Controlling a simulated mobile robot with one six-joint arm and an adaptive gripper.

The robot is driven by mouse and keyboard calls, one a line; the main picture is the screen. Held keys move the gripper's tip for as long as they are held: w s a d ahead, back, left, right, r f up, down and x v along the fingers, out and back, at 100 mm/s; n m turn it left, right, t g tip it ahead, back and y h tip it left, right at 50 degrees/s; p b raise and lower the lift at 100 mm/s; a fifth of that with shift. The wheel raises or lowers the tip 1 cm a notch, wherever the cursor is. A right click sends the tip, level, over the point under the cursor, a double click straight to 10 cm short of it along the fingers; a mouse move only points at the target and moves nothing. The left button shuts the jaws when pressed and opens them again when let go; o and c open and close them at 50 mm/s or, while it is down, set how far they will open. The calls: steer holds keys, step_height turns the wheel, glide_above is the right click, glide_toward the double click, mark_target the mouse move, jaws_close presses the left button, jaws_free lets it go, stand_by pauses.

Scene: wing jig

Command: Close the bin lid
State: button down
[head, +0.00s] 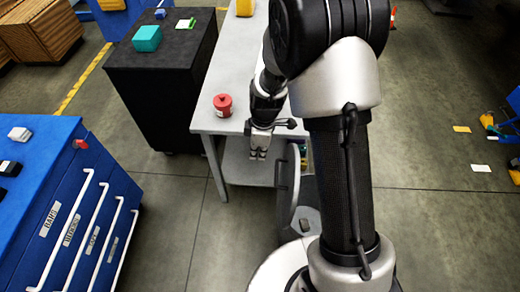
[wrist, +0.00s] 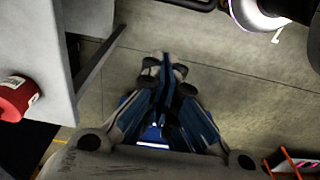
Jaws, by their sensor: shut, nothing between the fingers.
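A grey round lid (head: 285,188) stands upright, nearly edge-on, beside the front of the grey table in the head view. A grey piece (head: 306,219) shows low beside it, perhaps part of the bin; my arm hides most of that area. My gripper (head: 258,155) points down just left of the lid's upper part, at the table's front edge. I cannot tell whether it touches the lid. In the wrist view my gripper (wrist: 165,65) has its fingers together and empty above the floor. I cannot make out the lid there.
A red canister (head: 222,105) stands on the grey table (head: 207,122), left of my gripper; it also shows in the wrist view (wrist: 17,95). A blue drawer cabinet (head: 85,215) is at left, a black cabinet (head: 160,90) behind. The floor between them is clear.

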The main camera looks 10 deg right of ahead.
steer(key=s+d+f+b, duration=0.1)
steer(key=d+f+b, duration=0.2)
steer(key=f, duration=0.5)
steer(key=shift+w+d, duration=0.1)
steer(key=shift+d, duration=0.05)
